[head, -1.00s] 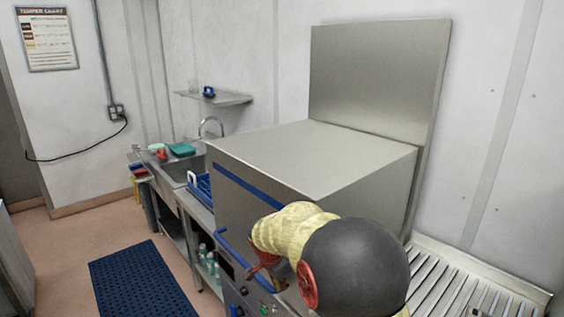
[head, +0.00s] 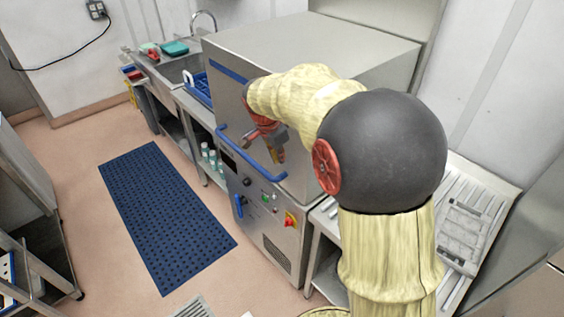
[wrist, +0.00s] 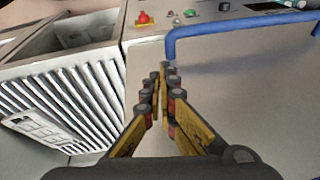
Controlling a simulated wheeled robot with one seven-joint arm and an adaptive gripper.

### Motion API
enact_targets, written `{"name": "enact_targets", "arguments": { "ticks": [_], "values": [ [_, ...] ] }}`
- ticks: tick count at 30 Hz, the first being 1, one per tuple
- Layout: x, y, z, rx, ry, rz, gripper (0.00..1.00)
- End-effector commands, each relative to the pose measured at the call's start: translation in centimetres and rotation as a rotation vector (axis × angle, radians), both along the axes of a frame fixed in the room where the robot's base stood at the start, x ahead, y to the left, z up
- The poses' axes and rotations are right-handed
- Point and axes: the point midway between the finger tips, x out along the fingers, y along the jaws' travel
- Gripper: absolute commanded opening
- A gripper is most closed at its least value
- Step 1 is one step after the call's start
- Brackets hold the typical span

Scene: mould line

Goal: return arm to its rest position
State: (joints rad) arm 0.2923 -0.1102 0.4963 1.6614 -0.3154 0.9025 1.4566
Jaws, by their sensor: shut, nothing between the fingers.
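My gripper (head: 268,147) shows in the head view at the end of my bent, yellow-sleeved arm, in front of the steel hood machine. In the wrist view my gripper (wrist: 163,75) has its fingertips together with nothing between them. The machine's blue bar handle (head: 250,155) runs close by the gripper in the head view. The handle (wrist: 240,28) also shows just beyond the fingertips in the wrist view. I cannot tell whether they touch.
The steel machine (head: 300,50) stands shut with a control panel (head: 255,205) below. A ribbed steel table (head: 480,180) is at right. A sink (head: 180,68) and blue rack (head: 197,88) are at back left. A blue mat (head: 165,215) lies on open floor.

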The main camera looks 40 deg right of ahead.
Motion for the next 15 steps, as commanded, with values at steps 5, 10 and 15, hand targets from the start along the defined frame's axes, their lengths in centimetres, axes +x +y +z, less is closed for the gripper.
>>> {"name": "enact_targets", "arguments": {
  "ticks": [5, 10, 15],
  "values": [
    [-0.2, 0.5, 1.7, 0.0, 0.0, 0.0, 0.0],
    [-0.3, 0.7, 2.0, 0.001, 0.0, 0.0, 0.0],
    [-0.3, 0.6, 2.0, -0.003, 0.008, 0.026, 0.0]
  ]
}}
